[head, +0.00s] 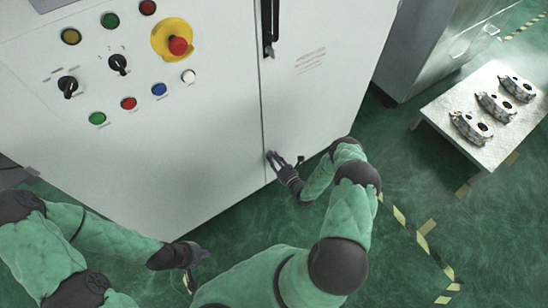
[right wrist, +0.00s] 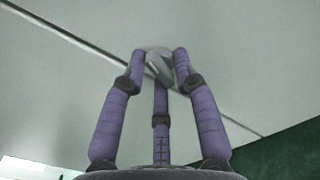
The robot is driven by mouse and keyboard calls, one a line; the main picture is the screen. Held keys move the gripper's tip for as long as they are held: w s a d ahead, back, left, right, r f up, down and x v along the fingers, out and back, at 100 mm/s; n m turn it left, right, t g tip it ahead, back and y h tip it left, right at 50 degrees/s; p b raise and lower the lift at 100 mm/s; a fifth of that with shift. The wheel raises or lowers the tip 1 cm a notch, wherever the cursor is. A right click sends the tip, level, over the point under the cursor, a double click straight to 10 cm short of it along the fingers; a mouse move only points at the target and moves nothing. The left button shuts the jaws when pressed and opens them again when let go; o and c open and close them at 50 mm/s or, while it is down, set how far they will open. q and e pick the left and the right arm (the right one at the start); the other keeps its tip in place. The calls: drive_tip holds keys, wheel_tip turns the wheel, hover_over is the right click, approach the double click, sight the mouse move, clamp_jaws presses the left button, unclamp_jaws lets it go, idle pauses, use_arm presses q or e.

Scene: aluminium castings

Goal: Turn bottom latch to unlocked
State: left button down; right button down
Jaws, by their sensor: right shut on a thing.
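The bottom latch is a small grey metal piece (right wrist: 158,70) on the cabinet door seam in the right wrist view. My right gripper (right wrist: 160,62) has its purple fingers closed around it. In the head view my right gripper (head: 274,157) is at the lower part of the door seam, and its fingers mostly hide the latch there. The latch's exact angle is hard to tell. My left gripper (head: 197,254) hangs low in front of the cabinet, away from the latch; its finger opening is unclear.
The white cabinet (head: 210,150) fills the left and middle, with coloured buttons and a red emergency stop (head: 178,46). A black door handle (head: 268,28) is higher on the seam. A low table (head: 465,145) with castings (head: 495,105) stands right. Green floor lies between.

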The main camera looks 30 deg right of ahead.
drive_tip(key=n, duration=0.4)
drive_tip(key=shift+a, duration=0.3)
drive_tip(key=shift+n, duration=0.3)
drive_tip(key=c, duration=1.2)
unclamp_jaws()
drive_tip(key=shift+a, duration=0.1)
drive_tip(key=shift+d, duration=0.2)
drive_tip(key=shift+s, duration=0.1)
drive_tip(key=s, duration=0.8)
drive_tip(key=s+d, duration=0.1)
drive_tip(key=s, duration=0.2)
drive_tip(key=shift+s, duration=0.4)
